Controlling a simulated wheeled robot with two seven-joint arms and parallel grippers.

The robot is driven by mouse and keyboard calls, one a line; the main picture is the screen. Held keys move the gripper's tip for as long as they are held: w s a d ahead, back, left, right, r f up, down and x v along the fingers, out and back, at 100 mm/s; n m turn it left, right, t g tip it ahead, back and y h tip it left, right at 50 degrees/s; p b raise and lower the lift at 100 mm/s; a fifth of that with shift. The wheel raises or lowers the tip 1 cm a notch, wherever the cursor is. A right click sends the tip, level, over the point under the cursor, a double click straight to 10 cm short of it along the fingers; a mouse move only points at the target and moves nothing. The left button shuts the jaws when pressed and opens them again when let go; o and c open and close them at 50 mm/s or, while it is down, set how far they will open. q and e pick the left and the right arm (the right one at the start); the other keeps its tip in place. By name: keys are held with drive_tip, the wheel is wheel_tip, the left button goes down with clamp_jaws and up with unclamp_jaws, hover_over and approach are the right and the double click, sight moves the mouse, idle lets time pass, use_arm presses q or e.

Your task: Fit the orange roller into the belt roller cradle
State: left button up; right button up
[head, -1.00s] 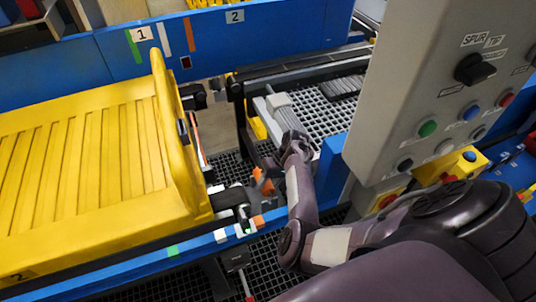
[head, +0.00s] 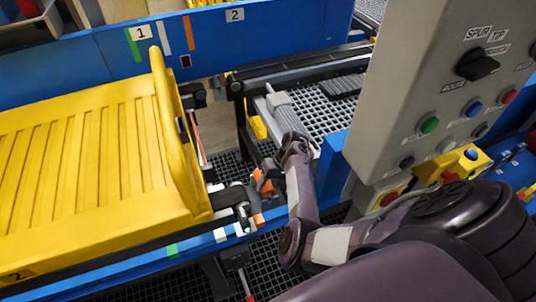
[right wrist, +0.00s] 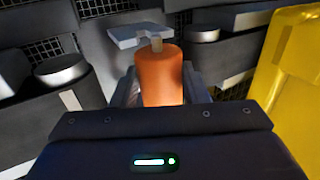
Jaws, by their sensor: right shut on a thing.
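The orange roller (right wrist: 162,76) stands between the fingers of my right gripper (right wrist: 160,92) in the right wrist view. The gripper is shut on it. A short tan stub shows at the roller's far end, against a pale grey notched plate (right wrist: 125,39). This plate looks like part of the cradle, but I cannot tell whether the stub is seated in it. In the head view the roller is a small orange patch (head: 265,184) by my right gripper (head: 268,172), partly hidden, close to the conveyor's end. My left gripper is not in view.
A yellow tray (head: 163,130) lies on the conveyor at left, close to my right gripper. A grey control box (head: 390,110) stands at right, near my arm. Blue conveyor rails (head: 135,258) and dark floor grating (head: 335,115) surround the work spot.

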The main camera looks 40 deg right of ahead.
drive_tip(key=shift+f+b, duration=1.3)
drive_tip(key=shift+f, duration=0.6)
drive_tip(key=o, duration=1.4)
drive_tip(key=shift+r, duration=0.1)
wheel_tip(320, 180, up, 16)
drive_tip(key=p, duration=1.6)
wheel_tip(320, 180, up, 4)
drive_tip(key=p, duration=0.2)
hover_over(268, 183)
